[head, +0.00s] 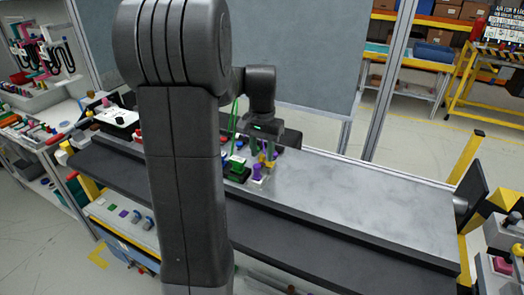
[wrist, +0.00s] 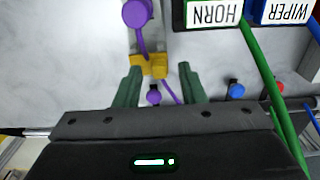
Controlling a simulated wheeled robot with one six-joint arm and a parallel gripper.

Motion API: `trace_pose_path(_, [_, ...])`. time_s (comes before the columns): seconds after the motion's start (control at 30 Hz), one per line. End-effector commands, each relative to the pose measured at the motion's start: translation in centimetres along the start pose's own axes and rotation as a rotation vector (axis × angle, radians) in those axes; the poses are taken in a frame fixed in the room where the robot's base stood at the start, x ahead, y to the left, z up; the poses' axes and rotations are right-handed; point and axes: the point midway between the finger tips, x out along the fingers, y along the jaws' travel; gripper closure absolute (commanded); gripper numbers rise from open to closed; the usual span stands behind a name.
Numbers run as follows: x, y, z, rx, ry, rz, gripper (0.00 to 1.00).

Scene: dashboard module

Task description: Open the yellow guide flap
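The yellow guide flap (wrist: 150,64) shows in the wrist view just ahead of my gripper, with a purple cable running down to it. In the head view a small yellow part (head: 268,157) shows below my gripper (head: 263,146). In the wrist view my gripper (wrist: 159,71) has its two green fingers spread wide. The left fingertip is close to the flap's left end; I cannot tell if they touch. A gap shows between the flap and the right finger. The flap's lower side is hard to make out.
A purple connector (wrist: 137,13) is above the flap. Modules labelled HORN (wrist: 214,13) and WIPER (wrist: 286,11) are at upper right, with green cables (wrist: 265,70) beside my gripper. Purple (wrist: 154,97), blue (wrist: 236,90) and red (wrist: 277,88) pegs are nearby. The bench's right side (head: 370,190) is clear.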

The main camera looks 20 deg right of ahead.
Motion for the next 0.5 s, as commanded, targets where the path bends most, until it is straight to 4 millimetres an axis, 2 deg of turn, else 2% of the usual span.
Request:
trace_pose_path(0.37, [0.57,0.0,0.01,0.0,0.0,0.0,0.66])
trace_pose_path(0.5, [0.55,0.0,0.01,0.0,0.0,0.0,0.93])
